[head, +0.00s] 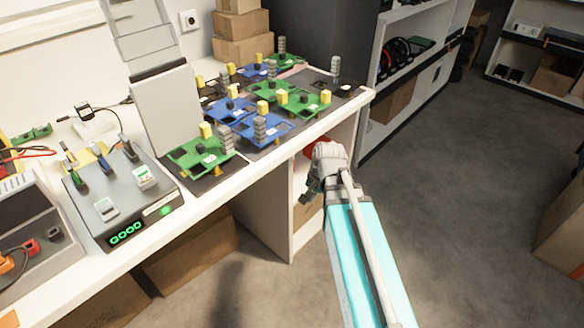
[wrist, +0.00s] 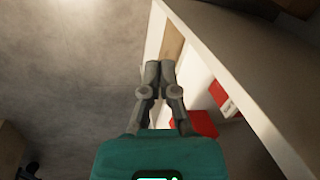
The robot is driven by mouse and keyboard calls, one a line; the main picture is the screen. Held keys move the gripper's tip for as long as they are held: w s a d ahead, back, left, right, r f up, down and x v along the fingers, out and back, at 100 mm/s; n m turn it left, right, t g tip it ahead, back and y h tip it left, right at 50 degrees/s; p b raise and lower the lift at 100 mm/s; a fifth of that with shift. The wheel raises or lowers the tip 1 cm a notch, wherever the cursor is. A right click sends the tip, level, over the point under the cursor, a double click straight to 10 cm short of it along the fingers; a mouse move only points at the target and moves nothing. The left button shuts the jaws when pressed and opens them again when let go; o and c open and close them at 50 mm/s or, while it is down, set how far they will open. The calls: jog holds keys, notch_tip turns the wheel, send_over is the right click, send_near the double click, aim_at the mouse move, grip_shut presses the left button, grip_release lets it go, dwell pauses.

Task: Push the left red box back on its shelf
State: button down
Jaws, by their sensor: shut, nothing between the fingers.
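My gripper (head: 311,190) is at the open side of the white shelf unit under the workbench; in the wrist view its two fingers (wrist: 160,68) are together and empty. In the wrist view one red box (wrist: 200,123) lies partly hidden behind the right finger and the teal wrist. A second red box (wrist: 222,96) with a white label is farther right, inside the white shelf (wrist: 230,40). In the head view only a bit of red (head: 318,146) shows beside my gripper. I cannot tell which box is the left one, or whether a finger touches either.
The white workbench (head: 225,178) above holds green and blue circuit boards (head: 265,128) and a grey device (head: 120,200). Cardboard boxes (head: 190,255) stand underneath. A brown carton (wrist: 173,42) is in the shelf beyond the fingertips.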

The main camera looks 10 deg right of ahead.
jog(key=w+d+m+t+y+b, duration=0.1)
jog(key=w+d+m+t+b, duration=0.1)
jog(key=w+m, duration=0.5)
jog(key=w+d+m+t+y+b, duration=0.2)
jog(key=w+m, duration=0.5)
jog(key=m, duration=0.6)
jog(key=shift+w+d+m+t+y+b, duration=0.35)
jog(key=shift+d+t, duration=0.35)
jog(key=shift+d, duration=0.65)
jog(key=shift+f, duration=0.15)
jog(key=b+x, duration=0.7)
jog(key=x, duration=0.3)
jog(key=shift+f, duration=0.1)
jog(key=shift+w+a, duration=0.9)
jog(key=shift+w, duration=0.2)
jog(key=shift+w+a, duration=0.35)
jog(key=shift+w, duration=0.05)
